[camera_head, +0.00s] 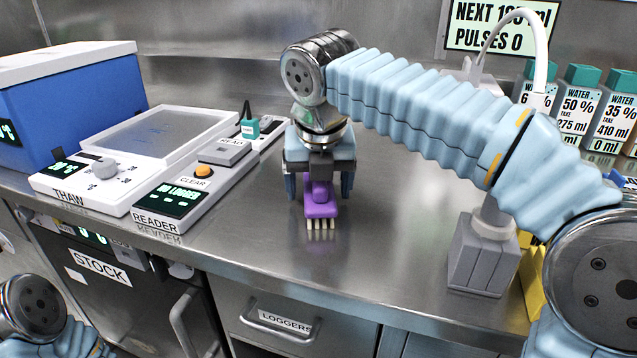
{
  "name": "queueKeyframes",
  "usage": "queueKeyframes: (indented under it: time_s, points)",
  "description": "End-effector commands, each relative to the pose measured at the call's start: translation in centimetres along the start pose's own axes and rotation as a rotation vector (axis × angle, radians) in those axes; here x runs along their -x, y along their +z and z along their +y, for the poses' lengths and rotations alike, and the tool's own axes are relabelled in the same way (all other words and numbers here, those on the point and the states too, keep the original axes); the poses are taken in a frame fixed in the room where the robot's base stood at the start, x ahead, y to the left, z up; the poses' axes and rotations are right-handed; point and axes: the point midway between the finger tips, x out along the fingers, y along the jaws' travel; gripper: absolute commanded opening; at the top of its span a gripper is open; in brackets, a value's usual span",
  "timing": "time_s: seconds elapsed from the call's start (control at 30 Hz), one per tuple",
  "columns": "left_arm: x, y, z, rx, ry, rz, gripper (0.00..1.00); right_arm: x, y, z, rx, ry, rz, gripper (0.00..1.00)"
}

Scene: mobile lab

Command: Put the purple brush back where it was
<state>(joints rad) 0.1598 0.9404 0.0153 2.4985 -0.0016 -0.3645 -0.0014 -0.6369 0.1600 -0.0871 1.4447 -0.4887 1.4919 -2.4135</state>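The purple brush (321,200) is on the steel counter near its front edge, with its pale bristles down. My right gripper (320,190) is above and around it, pointing down, with one finger on each side of the brush. There seems to be a gap between each finger and the brush, so the gripper looks open. The top of the brush is hidden under the gripper body. I cannot tell for sure whether the bristles touch the counter. My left gripper is not in view; only part of my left arm shows at lower left.
The reader (172,202) and the thaw plate (150,135) stand left of the brush, with a blue box (75,110) behind. A grey block (483,255) stands to the right, below my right arm. Water bottles (575,105) line the back right. The middle counter is clear.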

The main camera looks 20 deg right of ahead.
Motion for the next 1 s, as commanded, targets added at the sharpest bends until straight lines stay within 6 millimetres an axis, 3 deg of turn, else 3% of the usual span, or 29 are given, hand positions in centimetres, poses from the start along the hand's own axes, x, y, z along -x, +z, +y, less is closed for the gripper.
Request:
queueKeyframes:
  time_s: [0.33, 0.7, 0.83, 1.0]
  points:
    - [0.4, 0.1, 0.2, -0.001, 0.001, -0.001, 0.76, 1.1, 0.2, 0.0, 0.000, 0.001, -0.002, 0.80]
    - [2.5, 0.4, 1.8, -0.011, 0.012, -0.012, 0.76, 9.3, 0.3, 0.0, 0.000, 0.002, -0.002, 0.80]
    - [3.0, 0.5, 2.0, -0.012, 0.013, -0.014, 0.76, 11.3, 0.2, 0.0, 0.000, 0.001, -0.001, 0.80]
    - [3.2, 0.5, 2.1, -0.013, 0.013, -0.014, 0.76, 12.3, 0.1, 0.0, 0.001, 0.000, 0.000, 0.80]
